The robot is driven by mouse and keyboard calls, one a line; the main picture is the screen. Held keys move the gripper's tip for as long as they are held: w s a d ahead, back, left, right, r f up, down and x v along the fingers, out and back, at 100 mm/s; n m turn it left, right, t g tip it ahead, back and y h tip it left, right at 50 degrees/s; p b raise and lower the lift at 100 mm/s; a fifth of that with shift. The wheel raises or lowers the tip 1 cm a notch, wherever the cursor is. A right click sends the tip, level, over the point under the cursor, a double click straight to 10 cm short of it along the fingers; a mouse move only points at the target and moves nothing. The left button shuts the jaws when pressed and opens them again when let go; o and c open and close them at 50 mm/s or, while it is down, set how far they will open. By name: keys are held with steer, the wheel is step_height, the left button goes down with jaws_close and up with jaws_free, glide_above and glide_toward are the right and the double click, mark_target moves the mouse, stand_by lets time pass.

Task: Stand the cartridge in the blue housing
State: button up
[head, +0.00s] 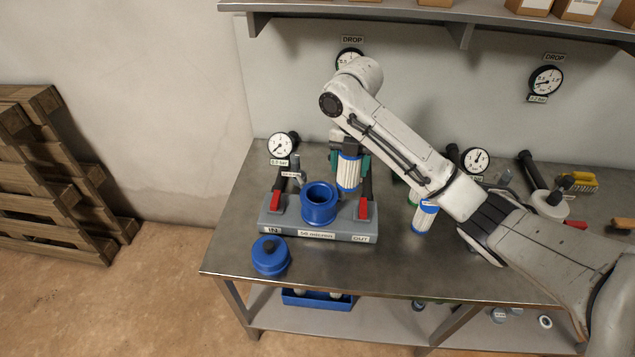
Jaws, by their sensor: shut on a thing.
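The blue housing (319,213) stands upright and open-topped on a grey base (300,234) labelled IN and OUT. The arm reaches in from the right, over the bench.
A blue cap (270,256) lies on the bench in front of the base. Red-handled valves (277,201) flank the housing, with a gauge (281,146) at the left. Another white-and-blue cartridge (424,220) stands to the right, partly behind my arm. A shelf (400,10) overhangs the back.

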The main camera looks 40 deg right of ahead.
steer(key=w+a+f+b, duration=0.1)
steer(key=w+f+b, duration=0.4)
steer(key=w+f, duration=0.3)
step_height(320, 180, down, 3)
steer(key=shift+w+a+r+b, duration=0.2)
steer(key=shift+a+b, duration=0.05)
steer(key=shift+b, duration=0.05)
steer(key=shift+f, duration=0.6)
steer(key=o, duration=1.2)
steer(key=shift+c, duration=0.2)
steer(key=shift+r, duration=0.1)
